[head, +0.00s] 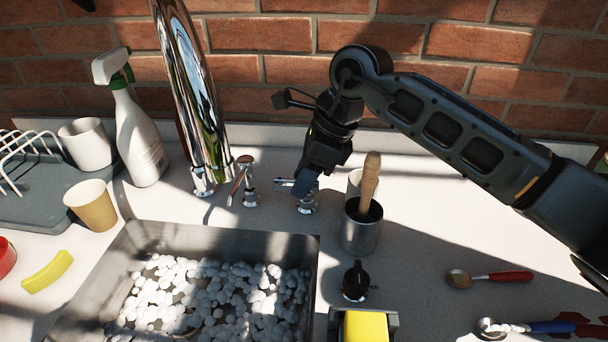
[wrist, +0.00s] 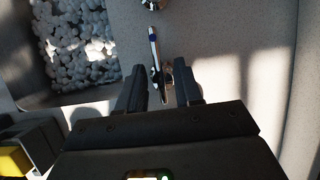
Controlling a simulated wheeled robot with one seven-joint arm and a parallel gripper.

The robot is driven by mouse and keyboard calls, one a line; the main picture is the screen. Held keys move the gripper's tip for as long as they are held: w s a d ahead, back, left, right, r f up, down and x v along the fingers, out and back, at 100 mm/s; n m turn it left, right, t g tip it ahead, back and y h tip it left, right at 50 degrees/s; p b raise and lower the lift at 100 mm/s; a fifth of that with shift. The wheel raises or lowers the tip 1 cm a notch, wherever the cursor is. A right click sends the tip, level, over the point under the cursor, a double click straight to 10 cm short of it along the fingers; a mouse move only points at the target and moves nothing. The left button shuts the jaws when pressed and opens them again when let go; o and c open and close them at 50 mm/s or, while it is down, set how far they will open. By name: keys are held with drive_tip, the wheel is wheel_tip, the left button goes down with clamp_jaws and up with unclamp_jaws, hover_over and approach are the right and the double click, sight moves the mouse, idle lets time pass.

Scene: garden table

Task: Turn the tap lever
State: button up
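A chrome tap (head: 307,204) with a short lever (head: 284,182) stands on the counter behind the sink. Its lever points left and has a blue band in the wrist view (wrist: 153,40). A second chrome tap (head: 248,196) with a copper-coloured lever stands to its left, beside the tall chrome spout (head: 195,100). My gripper (head: 303,188) points down over the blue-banded tap and partly hides it. In the wrist view my gripper (wrist: 160,92) is open, with one finger each side of the tap body and lever end. I cannot tell whether either finger touches.
The grey sink (head: 318,262) with white pebbles lies in front. A metal cup (head: 361,232) with a wooden handle stands close to my gripper's right. A black knob (head: 355,282) and yellow block (head: 366,328) are nearer. A spray bottle (head: 138,140) stands left. The brick wall (head: 290,40) is behind.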

clamp_jaws()
drive_tip(key=shift+b, duration=0.3)
drive_tip(key=n+g+b, duration=0.1)
drive_tip(key=n+b, duration=0.2)
drive_tip(key=shift+f+n, duration=0.15)
drive_tip(key=shift+n, duration=0.25)
drive_tip(key=n+g+b, duration=0.1)
drive_tip(key=n+b, duration=0.1)
drive_tip(key=n+g+h+b, duration=0.1)
drive_tip(key=n+b, duration=0.1)
drive_tip(key=n, duration=0.1)
drive_tip(key=shift+s+d+r, duration=0.1)
drive_tip(key=shift+s+r, duration=0.05)
drive_tip(key=shift+r, duration=0.05)
drive_tip(key=shift+n, duration=0.4)
drive_tip(key=shift+o, duration=0.3)
unclamp_jaws()
